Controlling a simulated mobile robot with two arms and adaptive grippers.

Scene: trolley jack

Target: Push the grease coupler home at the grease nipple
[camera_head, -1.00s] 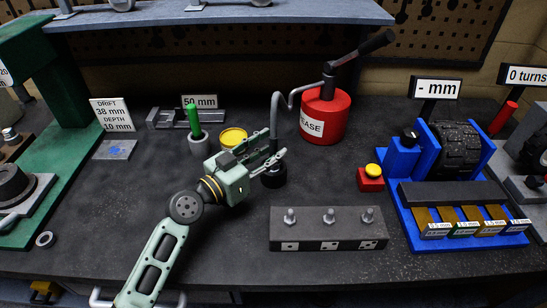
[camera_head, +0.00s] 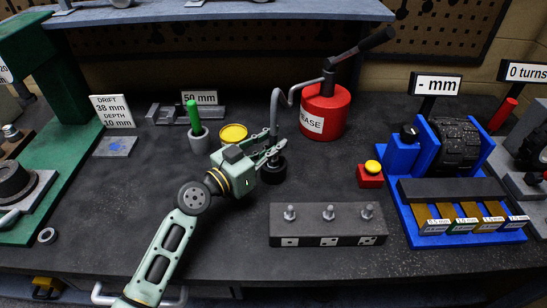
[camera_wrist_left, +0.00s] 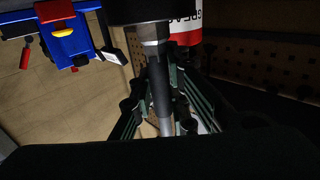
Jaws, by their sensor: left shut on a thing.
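The grease coupler (camera_head: 273,173) is a black cylinder at the lower end of a grey tube from the red grease pump (camera_head: 322,112). My left gripper (camera_head: 275,151) is shut on the tube just above the black part. In the left wrist view, the fingers flank the grey tube (camera_wrist_left: 161,85), and the black coupler (camera_wrist_left: 150,10) with a metal collar shows at the top. Three metal grease nipples, left (camera_head: 290,213), middle (camera_head: 328,212) and right (camera_head: 367,211), stand on a dark block, apart from the coupler. My right gripper is not in view.
The dark nipple block (camera_head: 280,229) has dotted white labels on its front. A red box with a yellow button (camera_head: 371,175) and a blue fixture (camera_head: 415,205) stand to the right. A yellow tin (camera_head: 233,134) and a grey cup (camera_head: 199,141) stand behind the gripper.

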